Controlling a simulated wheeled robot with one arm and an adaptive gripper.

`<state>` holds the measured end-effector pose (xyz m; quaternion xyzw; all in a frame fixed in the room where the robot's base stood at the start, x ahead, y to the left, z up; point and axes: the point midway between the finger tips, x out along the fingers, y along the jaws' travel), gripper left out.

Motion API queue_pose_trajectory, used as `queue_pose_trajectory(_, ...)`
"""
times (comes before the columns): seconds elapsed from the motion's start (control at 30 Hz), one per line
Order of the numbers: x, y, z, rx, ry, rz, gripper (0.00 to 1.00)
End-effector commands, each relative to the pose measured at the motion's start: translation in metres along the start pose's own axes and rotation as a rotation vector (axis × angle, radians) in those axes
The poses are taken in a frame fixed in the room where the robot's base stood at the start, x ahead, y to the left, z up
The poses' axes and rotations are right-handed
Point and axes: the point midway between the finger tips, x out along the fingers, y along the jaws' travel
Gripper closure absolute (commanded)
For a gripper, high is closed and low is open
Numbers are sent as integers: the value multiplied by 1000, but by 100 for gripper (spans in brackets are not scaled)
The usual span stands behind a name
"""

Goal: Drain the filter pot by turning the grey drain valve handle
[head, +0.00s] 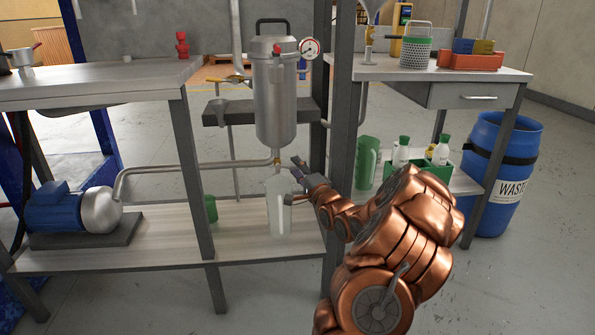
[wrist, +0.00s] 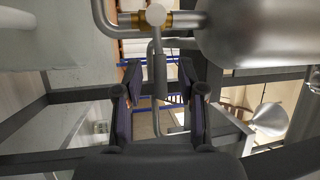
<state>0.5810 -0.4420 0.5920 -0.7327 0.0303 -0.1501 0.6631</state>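The steel filter pot (head: 275,105) with a black top handle stands upright in the middle of the head view. Its brass drain fitting (head: 277,161) is beneath it, above a translucent jug (head: 279,210) on the lower shelf. In the wrist view the pot (wrist: 255,35) is at upper right and the brass valve (wrist: 155,19) at top, with the grey handle (wrist: 159,72) pointing down the picture. My gripper (wrist: 160,90) is open, with one finger on each side of the handle in the picture. Contact is not visible. In the head view my gripper (head: 298,172) is just right of the fitting.
A pipe (head: 190,168) runs from the blue pump (head: 55,208) to the pot's underside. A dark post (head: 343,100) stands close right of the pot. A green crate of bottles (head: 430,168) and a blue waste barrel (head: 502,170) are farther right.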

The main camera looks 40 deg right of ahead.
Motion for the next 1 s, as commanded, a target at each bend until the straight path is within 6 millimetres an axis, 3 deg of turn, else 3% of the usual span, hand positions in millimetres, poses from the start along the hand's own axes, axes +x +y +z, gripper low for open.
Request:
queue_pose_trajectory(0.3,1,0,0,1,1,0,61)
queue_pose_trajectory(0.67,1,0,0,1,1,0,99)
queue_pose_trajectory(1.0,1,0,0,1,0,0,100)
